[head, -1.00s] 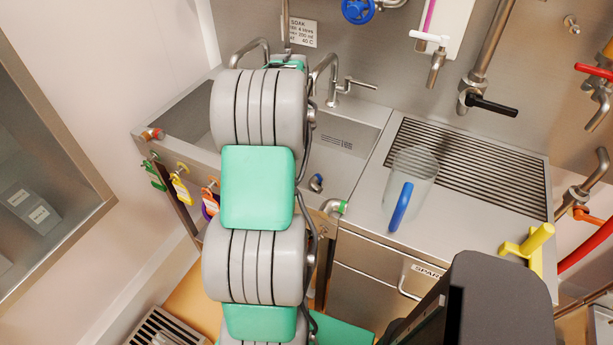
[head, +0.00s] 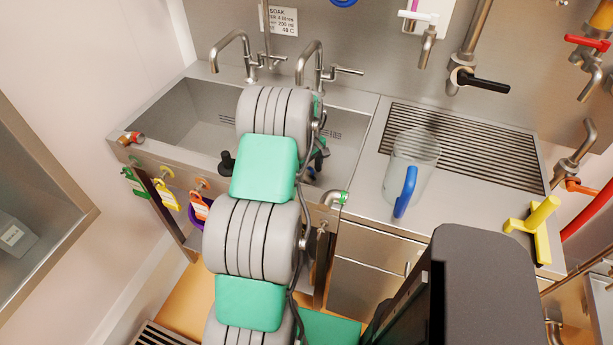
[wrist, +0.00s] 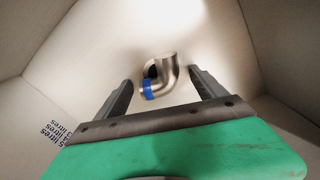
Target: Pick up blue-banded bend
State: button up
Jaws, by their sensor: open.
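The blue-banded bend (wrist: 160,76) is a short metal elbow with a blue ring at one end. In the wrist view it lies in a pale metal basin, framed between the fingertips and apart from both. My gripper (wrist: 163,78) is open and empty, its two dark fingers pointing towards the bend. In the head view my arm reaches over the sink (head: 190,113) and hides most of my gripper. A small bluish bit shows beside the arm in the basin; I cannot tell its shape there.
Two taps (head: 235,50) rise behind the basin. A clear jug with a blue handle (head: 406,190) and a yellow T-shaped tool (head: 536,222) stand on the right-hand counter.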

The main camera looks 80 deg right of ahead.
jog(key=shift+c, duration=0.3)
jog(key=c, duration=1.5)
jog(key=shift+r, duration=0.15)
jog(key=shift+c, duration=1)
